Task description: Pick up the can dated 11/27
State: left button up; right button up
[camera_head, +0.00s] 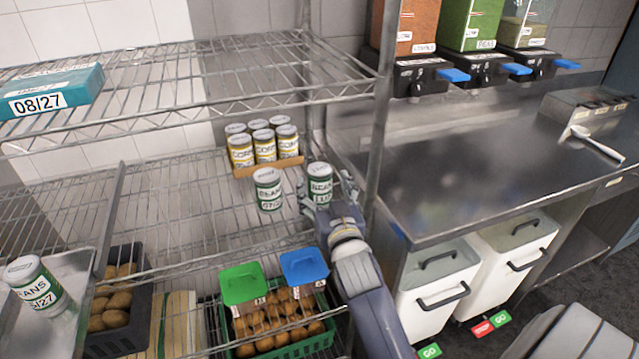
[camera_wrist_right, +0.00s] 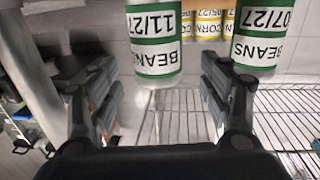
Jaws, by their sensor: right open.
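The can dated 11/27 (camera_head: 320,180) is a green and white BEANS can standing upright on the middle wire shelf. It also shows in the right wrist view (camera_wrist_right: 155,42), its date readable, lined up between the fingers. My right gripper (camera_head: 327,196) is open around the near side of this can; I cannot tell whether the fingers touch it. The fingers also show in the right wrist view (camera_wrist_right: 162,85) with a gap between them. A BEANS can dated 07/27 (camera_head: 268,190) stands just left of it, also in the wrist view (camera_wrist_right: 260,40). My left gripper is not in view.
Several yellow CORN cans (camera_head: 262,146) stand in a shallow box behind. The shelf post (camera_head: 378,130) rises close right of my gripper. Another BEANS can (camera_head: 35,285) stands far left. A green crate (camera_head: 270,340) and green and blue lidded containers (camera_head: 303,266) sit below.

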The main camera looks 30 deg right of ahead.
aim_at(320, 169)
jog(key=x, duration=0.1)
jog(key=p+x, duration=0.1)
jog(key=x, duration=0.2)
jog(key=shift+w+d+r, duration=0.15)
jog(key=shift+d+r, duration=0.05)
jog(key=shift+r, duration=0.2)
jog(key=shift+w+d+f, duration=0.1)
jog(key=shift+w, duration=0.2)
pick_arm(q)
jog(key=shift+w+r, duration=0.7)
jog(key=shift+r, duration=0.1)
pick_arm(e)
jog(key=shift+s, duration=0.1)
jog(key=shift+c, duration=0.2)
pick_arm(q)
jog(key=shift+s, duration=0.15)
pick_arm(e)
jog(key=c, duration=1.3)
